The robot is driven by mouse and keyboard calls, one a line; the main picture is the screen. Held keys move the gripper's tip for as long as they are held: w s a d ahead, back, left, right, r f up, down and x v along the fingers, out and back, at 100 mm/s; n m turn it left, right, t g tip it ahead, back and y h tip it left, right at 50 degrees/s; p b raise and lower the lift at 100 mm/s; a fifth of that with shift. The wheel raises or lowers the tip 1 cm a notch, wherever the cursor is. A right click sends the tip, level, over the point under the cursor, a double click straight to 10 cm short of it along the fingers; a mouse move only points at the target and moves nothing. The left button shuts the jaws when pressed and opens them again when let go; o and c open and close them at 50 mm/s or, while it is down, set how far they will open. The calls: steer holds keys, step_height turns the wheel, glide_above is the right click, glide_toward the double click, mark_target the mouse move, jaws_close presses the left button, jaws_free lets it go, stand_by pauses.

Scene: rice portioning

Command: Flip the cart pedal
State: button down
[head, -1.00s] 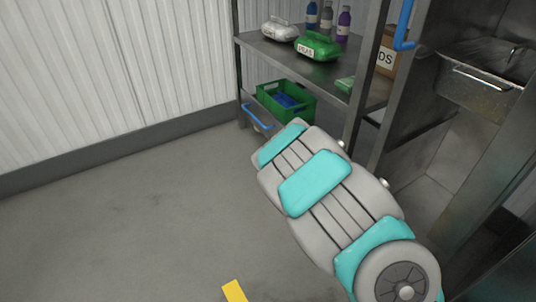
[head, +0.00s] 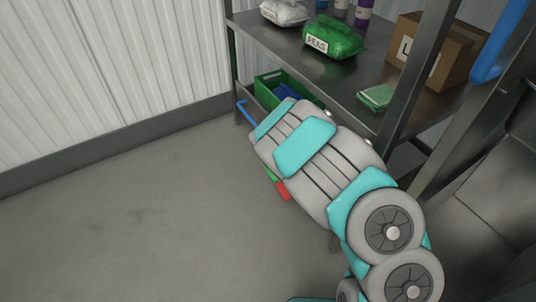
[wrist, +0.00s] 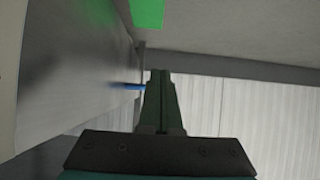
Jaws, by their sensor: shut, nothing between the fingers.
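The metal cart (head: 287,46) stands at the upper middle right of the head view. A small green and red piece (head: 283,191), possibly the cart pedal, shows low beside my arm, partly hidden behind it. A bright green patch (wrist: 148,12) at the top edge of the wrist view may be its green part. My gripper (wrist: 161,73) is shut and empty in the wrist view, apart from the green patch. A blue handle (wrist: 132,87) appears just left of its fingertips; a blue handle also shows in the head view (head: 244,110). My arm hides the gripper in the head view.
The cart's upper shelf holds a green peas bag (head: 333,38), a white bag (head: 284,12), bottles and a cardboard box (head: 440,48). A green crate (head: 268,92) sits lower. A corrugated wall (head: 110,80) is behind. Floor (head: 130,220) at left is clear.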

steer(key=shift+w+f, duration=0.1)
steer(key=shift+w, duration=0.05)
steer(key=b, duration=0.1)
glide_above(267, 171)
steer(key=f, duration=0.5)
steer(key=shift+s+d+f, duration=0.2)
steer(key=shift+s+d, duration=0.1)
steer(key=shift+s, duration=0.1)
steer(key=f, duration=0.1)
steer(key=f+b, duration=0.1)
steer(key=f, duration=0.1)
steer(key=shift+w+a, duration=0.2)
steer(key=shift+w, duration=0.15)
steer(key=shift+w+a+f, duration=0.1)
steer(key=shift+f, duration=0.35)
